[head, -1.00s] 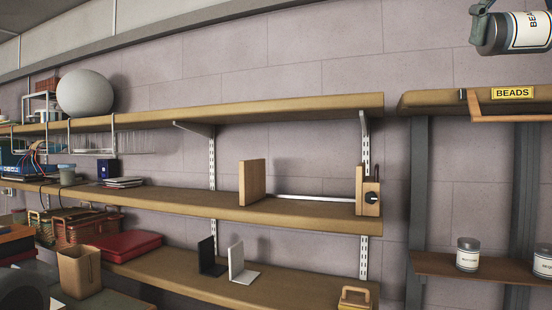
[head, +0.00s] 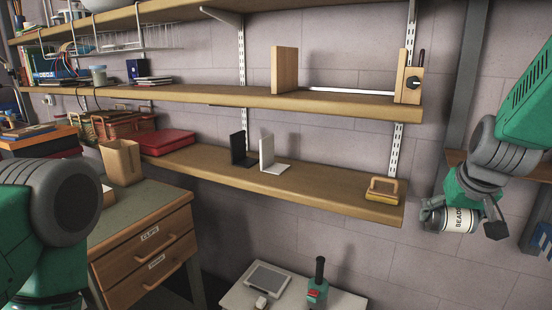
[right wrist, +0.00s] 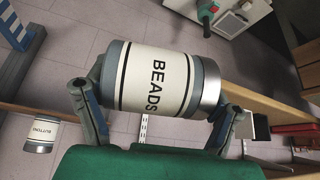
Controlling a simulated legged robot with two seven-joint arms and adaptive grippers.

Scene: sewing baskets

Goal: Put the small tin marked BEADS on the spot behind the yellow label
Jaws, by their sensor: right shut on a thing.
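The tin marked BEADS (head: 456,218) is a grey can with a cream label, held in my right gripper (head: 462,223) at the right of the head view. The gripper is shut across it, with a finger at each end. In the right wrist view the tin (right wrist: 156,82) fills the middle and lies on its side, its lettering readable. It hangs clear of the shelves, right of the lowest shelf's end. The yellow label and its spot do not show in the current views. My left gripper is out of view; only my left arm shows.
The wooden shelves (head: 255,183) end left of the tin, with a yellow-handled block (head: 382,192) near the lowest corner. A tin marked BUTTONS (right wrist: 42,133) shows in the right wrist view. A white table (head: 240,299) stands below.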

